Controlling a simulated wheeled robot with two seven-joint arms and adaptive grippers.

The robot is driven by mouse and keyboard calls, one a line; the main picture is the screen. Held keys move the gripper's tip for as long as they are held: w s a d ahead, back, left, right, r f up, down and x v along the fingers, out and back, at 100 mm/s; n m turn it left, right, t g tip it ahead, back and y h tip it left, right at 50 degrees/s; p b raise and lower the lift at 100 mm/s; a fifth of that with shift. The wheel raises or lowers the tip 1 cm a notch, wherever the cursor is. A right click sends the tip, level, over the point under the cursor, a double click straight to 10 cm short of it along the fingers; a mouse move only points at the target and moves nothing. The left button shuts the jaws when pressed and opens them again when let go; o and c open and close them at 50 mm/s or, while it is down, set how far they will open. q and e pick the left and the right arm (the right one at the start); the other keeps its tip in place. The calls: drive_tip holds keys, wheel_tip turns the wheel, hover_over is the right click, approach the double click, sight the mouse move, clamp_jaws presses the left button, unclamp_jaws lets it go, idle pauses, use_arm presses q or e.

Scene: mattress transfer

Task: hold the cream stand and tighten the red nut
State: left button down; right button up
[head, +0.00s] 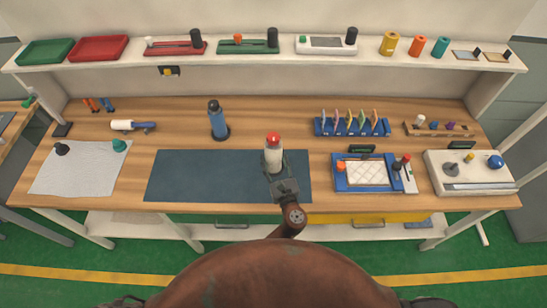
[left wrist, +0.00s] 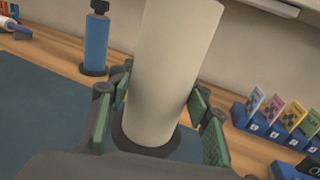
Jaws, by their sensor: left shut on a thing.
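The cream stand (head: 273,158) stands upright on the dark blue mat (head: 200,175), near the mat's right end. The red nut (head: 273,137) is at the top of the stand. My left gripper (head: 276,171) is around the lower part of the stand, shut on it from the front. In the left wrist view the stand (left wrist: 175,60) is a plain cream cylinder on a dark round base (left wrist: 146,142), between the green-padded fingers (left wrist: 160,100). Its top and the nut are out of that view. My right gripper is not in view.
A blue bottle-like stand with a dark top (head: 218,120) is behind the mat. A blue card rack (head: 352,127) is back right, and a blue tray (head: 365,187) is right of the mat. A grey cloth (head: 80,175) lies left. The mat's left part is clear.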

use_arm(q)
drive_tip(key=shift+f+b, duration=2.5)
drive_tip(key=shift+f, duration=0.9)
